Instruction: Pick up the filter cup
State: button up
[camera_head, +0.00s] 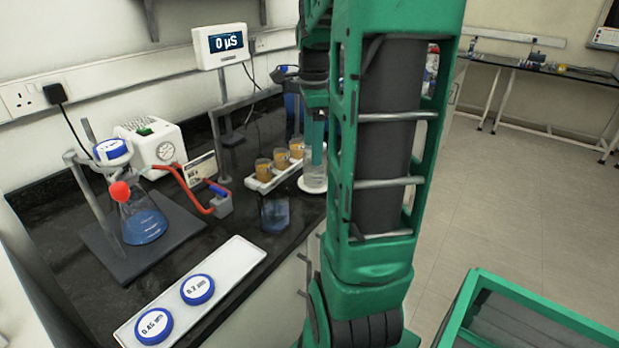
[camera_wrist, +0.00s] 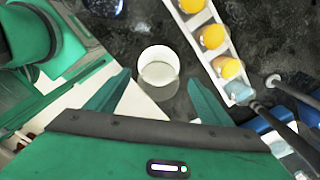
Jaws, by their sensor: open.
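A pale, round, open-topped cup, which I take for the filter cup (camera_wrist: 158,66), shows in the wrist view between and just beyond my fingertips. In the head view it appears as a clear cup (camera_head: 315,179) beside the rack, low on the dark worktop, partly hidden by my gripper. My gripper (camera_wrist: 158,78) is open, with one finger to each side of the cup's outline and nothing held. In the head view my gripper (camera_head: 316,152) points down above the cup, partly hidden by my arm. I cannot tell whether the fingers touch the cup.
A white rack (camera_head: 262,187) of orange-filled cups stands close beside the cup. A bluish clear beaker (camera_head: 275,214) is nearer the front. A flask of blue liquid (camera_head: 144,226), a pump (camera_head: 155,148) and a white tray (camera_head: 236,262) with blue-rimmed discs stand left. The worktop edge is close by.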

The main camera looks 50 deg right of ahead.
aim_at(315, 170)
notch_tip(315, 170, down, 2)
jog(key=shift+a+f, duration=0.1)
jog(key=shift+s+d+f, duration=0.15)
jog(key=shift+d+f, duration=0.05)
jog(key=shift+f, duration=1.05)
jog(key=shift+s+d+f, duration=0.1)
jog(key=shift+d+f, duration=0.05)
jog(key=shift+f, duration=1.1)
jog(key=c, duration=1.2)
